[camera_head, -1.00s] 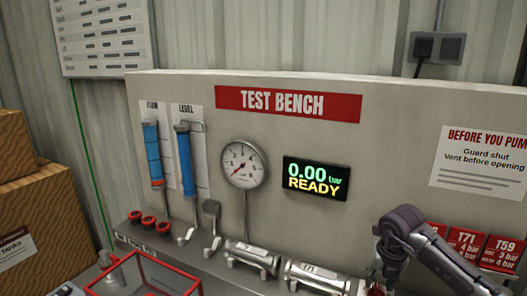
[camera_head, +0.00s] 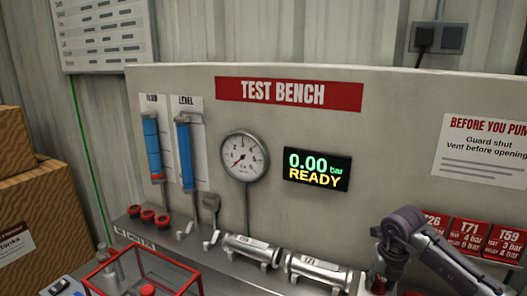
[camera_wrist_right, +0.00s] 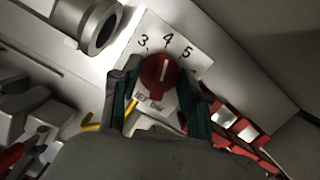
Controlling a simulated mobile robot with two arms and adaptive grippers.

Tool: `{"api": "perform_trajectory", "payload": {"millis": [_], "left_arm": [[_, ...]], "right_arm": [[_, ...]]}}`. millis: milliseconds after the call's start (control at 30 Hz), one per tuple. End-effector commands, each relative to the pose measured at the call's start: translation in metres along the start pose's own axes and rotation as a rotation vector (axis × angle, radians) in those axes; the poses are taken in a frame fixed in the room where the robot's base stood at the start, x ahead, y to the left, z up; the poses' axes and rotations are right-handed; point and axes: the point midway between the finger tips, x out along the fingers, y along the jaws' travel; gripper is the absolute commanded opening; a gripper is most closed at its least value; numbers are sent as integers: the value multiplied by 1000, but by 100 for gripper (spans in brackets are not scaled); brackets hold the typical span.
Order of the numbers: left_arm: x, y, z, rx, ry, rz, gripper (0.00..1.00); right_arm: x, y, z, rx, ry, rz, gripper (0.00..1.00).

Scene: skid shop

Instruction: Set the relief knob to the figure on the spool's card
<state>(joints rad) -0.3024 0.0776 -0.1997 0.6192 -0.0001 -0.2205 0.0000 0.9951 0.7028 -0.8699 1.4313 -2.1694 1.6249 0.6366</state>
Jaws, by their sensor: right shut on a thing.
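The relief knob (camera_wrist_right: 158,78) is red with a white pointer line, on a pale dial plate (camera_wrist_right: 184,47) marked 3, 4 and 5. In the right wrist view the line points near the 4. My right gripper (camera_wrist_right: 160,93) has a finger on each side of the knob and is shut on it. In the head view my right gripper (camera_head: 378,280) is low at the right, its fingertips hard to make out. Red cards T71 (camera_head: 468,235) and T59 (camera_head: 503,246) stand at the right; their small figures are blurred. Two metal spools (camera_head: 250,247) (camera_head: 318,271) lie on the bench. My left gripper is not in view.
A display (camera_head: 316,170) reads 0.00 bar, READY. A round gauge (camera_head: 244,156) hangs left of it. A clear guard box with red edges (camera_head: 143,272) is at the lower left. A metal pipe end (camera_wrist_right: 99,28) is beside the dial plate.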

Motion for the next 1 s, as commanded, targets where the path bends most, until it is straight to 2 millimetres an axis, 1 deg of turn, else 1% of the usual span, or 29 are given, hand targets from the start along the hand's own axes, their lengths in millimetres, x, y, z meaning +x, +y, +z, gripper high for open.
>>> {"api": "perform_trajectory", "payload": {"millis": [133,167,367,467,1000], "left_arm": [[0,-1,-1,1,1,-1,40],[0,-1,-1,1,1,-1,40],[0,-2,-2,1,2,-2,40],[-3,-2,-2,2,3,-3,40],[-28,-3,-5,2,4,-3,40]], "right_arm": [[0,0,0,-2,-1,1,25],[0,0,0,-2,-1,1,43],[-1,0,1,-1,-2,1,42],[-4,0,2,-1,-3,1,42],[-46,0,10,0,-2,1,42]]}}
